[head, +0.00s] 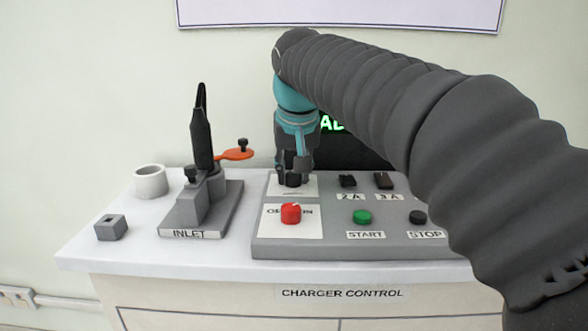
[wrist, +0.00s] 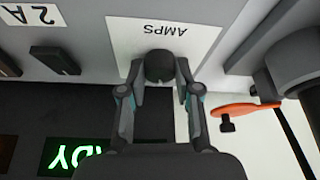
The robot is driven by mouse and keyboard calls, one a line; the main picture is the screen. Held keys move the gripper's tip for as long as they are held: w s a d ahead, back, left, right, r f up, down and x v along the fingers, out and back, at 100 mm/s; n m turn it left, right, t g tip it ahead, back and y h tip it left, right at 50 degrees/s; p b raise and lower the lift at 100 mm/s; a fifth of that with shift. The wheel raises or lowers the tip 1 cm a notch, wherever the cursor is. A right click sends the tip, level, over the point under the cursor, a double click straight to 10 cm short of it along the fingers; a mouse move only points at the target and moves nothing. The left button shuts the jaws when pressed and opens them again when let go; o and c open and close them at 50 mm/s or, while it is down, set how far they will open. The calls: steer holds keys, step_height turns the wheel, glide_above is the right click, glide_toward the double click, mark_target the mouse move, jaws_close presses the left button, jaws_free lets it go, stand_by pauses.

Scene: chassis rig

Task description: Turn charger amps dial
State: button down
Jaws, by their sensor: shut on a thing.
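The amps dial (wrist: 160,66) is a dark round knob on a white plate marked AMPS (wrist: 196,38). In the head view the dial (head: 292,181) shows at the back left of the grey charger panel (head: 340,248), under my gripper. My gripper (head: 292,172) points down from above and is shut on the dial. In the wrist view its two fingers (wrist: 160,82) stand on either side of the knob. The dial's pointer mark cannot be made out.
A red knob (head: 291,213) sits just in front of the dial. Dark 2 A (head: 348,181) and 3 A (head: 383,180) switches, a green START button (head: 362,217) and a black STOP button (head: 418,217) are to the right. The INLET stand (head: 200,205) with its orange lever (head: 236,154) is left.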

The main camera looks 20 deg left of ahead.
steer(key=shift+m+h, duration=0.3)
steer(key=shift+m, duration=0.5)
steer(key=c, duration=0.8)
jaws_free()
steer(key=v, duration=1.2)
steer(key=shift+s+a, duration=0.15)
steer(key=shift+s, duration=0.05)
steer(key=shift+f, duration=0.1)
